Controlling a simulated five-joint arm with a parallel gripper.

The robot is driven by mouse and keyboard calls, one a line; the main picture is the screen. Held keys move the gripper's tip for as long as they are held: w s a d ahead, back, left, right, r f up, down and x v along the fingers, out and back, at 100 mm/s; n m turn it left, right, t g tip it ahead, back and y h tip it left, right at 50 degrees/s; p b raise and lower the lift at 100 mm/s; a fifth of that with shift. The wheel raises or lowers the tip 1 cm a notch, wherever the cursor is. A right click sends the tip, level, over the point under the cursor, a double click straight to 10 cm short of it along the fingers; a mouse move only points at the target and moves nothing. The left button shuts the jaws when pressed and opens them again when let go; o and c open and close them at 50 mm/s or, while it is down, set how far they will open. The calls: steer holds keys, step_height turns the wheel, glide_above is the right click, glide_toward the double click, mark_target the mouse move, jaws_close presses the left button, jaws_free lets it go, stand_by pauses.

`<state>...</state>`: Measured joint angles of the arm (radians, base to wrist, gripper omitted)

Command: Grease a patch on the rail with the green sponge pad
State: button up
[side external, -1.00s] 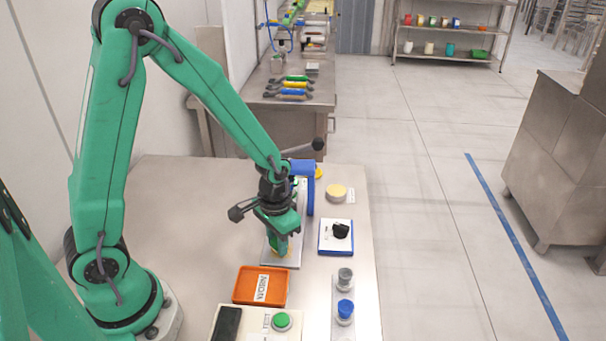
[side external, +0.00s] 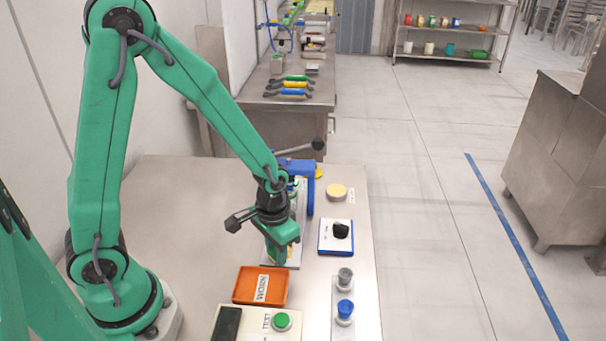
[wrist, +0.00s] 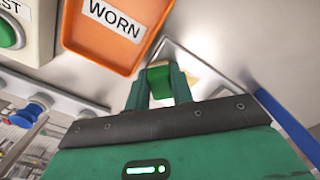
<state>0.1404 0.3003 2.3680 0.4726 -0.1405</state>
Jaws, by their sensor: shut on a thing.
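My gripper (side external: 275,258) points down over the near end of the pale metal rail (side external: 295,256). In the wrist view its two green fingers (wrist: 159,86) are shut on a small green block, the sponge pad (wrist: 159,73). The rail plate (wrist: 196,62) lies beneath the pad in that view, with a yellowish patch partly hidden behind the fingers. I cannot tell whether the pad touches the rail. In the side view the fingers hide the pad.
An orange tray labelled WORN (side external: 246,287) lies close in front of the rail. A test box with a green button (side external: 281,321) is nearer. A blue-edged box with a black knob (side external: 340,231) stands to the right, and a blue clamp-like part (side external: 310,185) behind.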

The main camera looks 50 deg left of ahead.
steer(key=shift+s+d, duration=0.25)
steer(key=shift+r, duration=4)
